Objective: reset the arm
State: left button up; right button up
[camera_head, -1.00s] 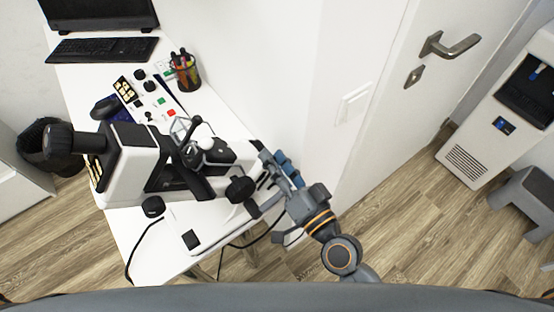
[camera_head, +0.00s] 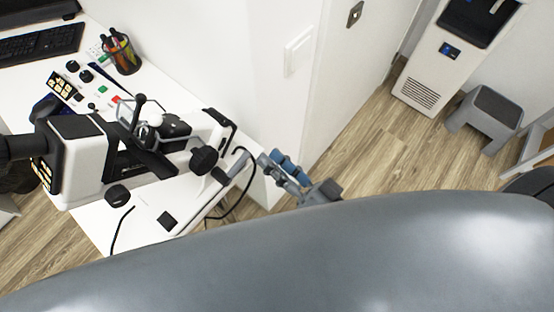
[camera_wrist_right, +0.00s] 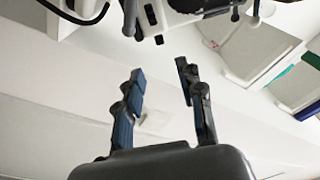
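My right gripper (camera_head: 271,158) is near the right edge of the white desk, beside the microscope-like device (camera_head: 85,165). In the right wrist view its two dark blue fingers (camera_wrist_right: 160,70) are spread, with nothing between them. Part of the device shows beyond the fingertips at the top of that view, apart from them. In the head view, my large grey body part along the bottom hides most of the right arm. My left arm and gripper are not seen.
The white desk (camera_head: 90,232) also holds a pen cup (camera_head: 122,56) and a keyboard (camera_head: 40,42). A black cable (camera_head: 240,200) hangs by its right edge. A water dispenser (camera_head: 425,70) and grey stool (camera_head: 487,115) stand at the right. Wood floor (camera_head: 370,150) lies clear between.

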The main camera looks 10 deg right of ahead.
dwell(0.6)
jog(key=d+f+n+g+h, duration=0.15)
jog(key=d+f, duration=0.25)
jog(key=f, duration=0.8)
jog(key=d+f+n+g+h, duration=0.1)
jog(key=d+f+g+h, duration=0.25)
jog(key=f, duration=0.85)
jog(key=d+f+n+g+h, duration=0.15)
jog(key=d+f, duration=0.25)
jog(key=f, duration=0.9)
jog(key=s+d+f+g+h, duration=0.1)
jog(key=s+f+g, duration=0.3)
jog(key=s+f, duration=0.4)
jog(key=s+d+f+n+g+h, duration=0.1)
jog(key=s+d+f+g, duration=0.3)
jog(key=s+f, duration=0.5)
jog(key=s+h, duration=0.1)
jog(key=s, duration=0.4)
jog(key=shift+s+d+f, duration=0.2)
jog(key=shift+s+f, duration=0.1)
jog(key=shift+s, duration=0.1)
jog(key=shift+g+h, duration=0.25)
